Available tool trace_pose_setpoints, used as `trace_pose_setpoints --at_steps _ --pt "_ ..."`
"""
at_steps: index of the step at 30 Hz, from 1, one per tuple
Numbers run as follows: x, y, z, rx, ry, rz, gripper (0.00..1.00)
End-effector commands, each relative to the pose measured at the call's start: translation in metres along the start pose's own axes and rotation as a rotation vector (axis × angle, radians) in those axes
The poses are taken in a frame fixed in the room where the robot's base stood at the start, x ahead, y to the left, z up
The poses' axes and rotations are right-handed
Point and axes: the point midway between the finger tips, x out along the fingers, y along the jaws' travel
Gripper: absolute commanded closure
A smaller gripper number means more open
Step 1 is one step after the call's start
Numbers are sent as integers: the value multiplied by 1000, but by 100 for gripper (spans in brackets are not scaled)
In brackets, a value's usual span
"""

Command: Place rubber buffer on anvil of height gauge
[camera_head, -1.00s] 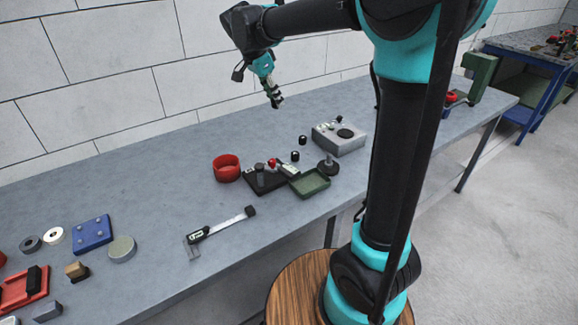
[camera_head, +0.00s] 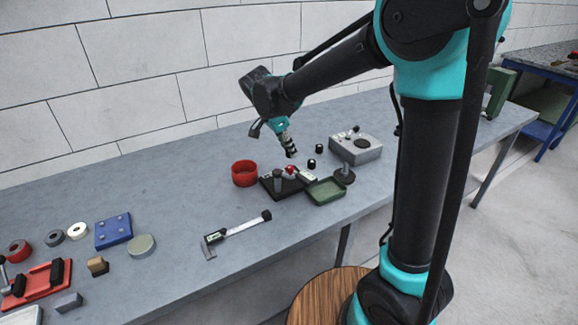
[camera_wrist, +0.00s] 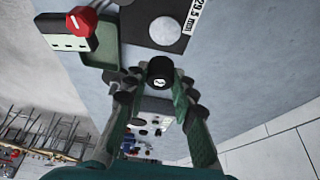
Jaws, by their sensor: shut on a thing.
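My gripper (camera_head: 291,154) shows in the head view above the back of the bench, just behind the dark gauge. In the wrist view its green fingers (camera_wrist: 158,95) are shut on a small black cylinder, the rubber buffer (camera_wrist: 161,70), with a pale mark on its end. The height gauge is a black base (camera_head: 266,188) with a red knob. In the wrist view its base (camera_wrist: 138,30) carries a round grey anvil (camera_wrist: 165,31) beside a readout of about 29.5 mm. The buffer is apart from the anvil. In the head view the buffer is hard to make out.
Two black cylinders (camera_head: 319,149) (camera_head: 311,163) and a grey box (camera_head: 356,148) stand behind. A caliper (camera_head: 236,230) lies in front. The bench's back left is clear.

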Motion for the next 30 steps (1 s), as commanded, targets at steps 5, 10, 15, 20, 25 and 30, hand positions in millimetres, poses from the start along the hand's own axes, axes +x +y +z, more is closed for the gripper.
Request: trace_pose_setpoints --at_steps 5,10,15,20,25,30 --pt "26 0 10 0 0 0 94" --pt "37 0 15 0 0 0 94" --pt "58 0 24 0 0 0 94" --pt "67 0 28 0 0 0 94" --pt "66 0 27 0 0 0 94" --pt "69 0 28 0 0 0 74"
